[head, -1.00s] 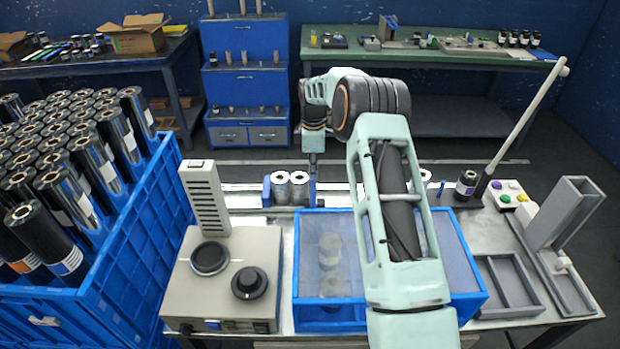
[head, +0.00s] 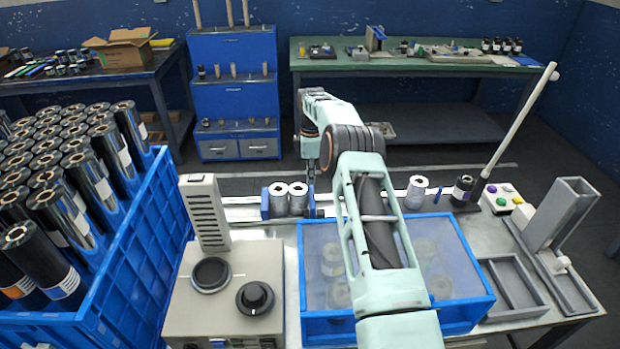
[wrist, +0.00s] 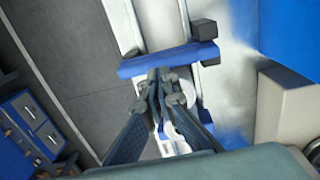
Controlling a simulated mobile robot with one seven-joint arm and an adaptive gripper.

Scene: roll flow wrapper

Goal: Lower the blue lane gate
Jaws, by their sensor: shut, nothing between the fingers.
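The blue lane gate (wrist: 168,60) shows in the wrist view as a blue bar across the pale lane, with a dark block at its right end. In the head view a narrow blue upright (head: 311,198) stands just right of two silver rolls (head: 288,198), partly behind my arm. My gripper (wrist: 160,74) is shut and empty, its fingertips at the near edge of the blue bar. I cannot tell whether they touch it. In the head view my gripper (head: 312,182) is over the lane by the upright. A pale roll (wrist: 174,112) is partly hidden behind my fingers.
A blue clear-topped bin (head: 315,285) sits in front of the lane. A beige control box (head: 225,295) is left of it, beside a blue crate (head: 135,270) of dark rolls. Another roll (head: 417,192) and a slanted pole (head: 522,125) are at the right.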

